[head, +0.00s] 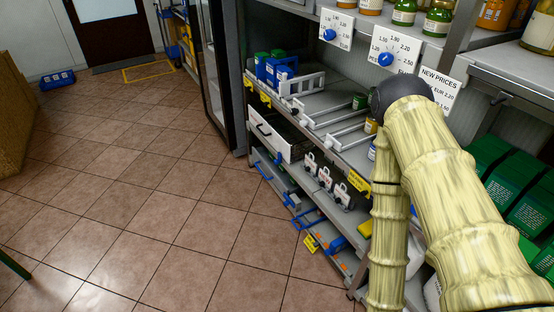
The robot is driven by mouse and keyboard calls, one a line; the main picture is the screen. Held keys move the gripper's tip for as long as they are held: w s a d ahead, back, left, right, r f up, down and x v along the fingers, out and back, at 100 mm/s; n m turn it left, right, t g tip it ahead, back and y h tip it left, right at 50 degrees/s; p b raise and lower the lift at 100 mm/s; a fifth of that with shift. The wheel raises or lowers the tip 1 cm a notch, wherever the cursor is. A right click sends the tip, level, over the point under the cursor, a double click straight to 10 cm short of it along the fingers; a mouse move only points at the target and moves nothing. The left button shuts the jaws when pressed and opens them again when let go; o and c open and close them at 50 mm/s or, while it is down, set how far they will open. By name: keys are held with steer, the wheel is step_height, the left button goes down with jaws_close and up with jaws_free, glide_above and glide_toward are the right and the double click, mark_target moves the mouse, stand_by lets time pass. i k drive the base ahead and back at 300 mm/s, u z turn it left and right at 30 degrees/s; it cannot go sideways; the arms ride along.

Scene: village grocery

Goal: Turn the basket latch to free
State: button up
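I cannot make out for certain a basket latch in the head view. A blue basket-like box (57,80) lies on the floor at the far left, too small to show a latch. Blue handle-like parts (308,217) show at the bottom shelf, and I cannot tell whether one is the latch. My arm, with a bamboo-like surface, rises at the right and bends down in front of the shelves. My gripper is not in view, and the arm hides part of the lower shelves.
A grey shelf unit (357,155) fills the right, with jars (404,12), blue dials (386,59) and a white-fronted drawer (271,136). Green boxes (524,188) stand at far right. A yellow floor outline (149,71) lies near the door. The tiled floor (140,190) is largely clear.

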mark_target(276, 162)
steer(key=u, duration=2.05)
steer(key=i, duration=1.8)
steer(key=z, duration=1.8)
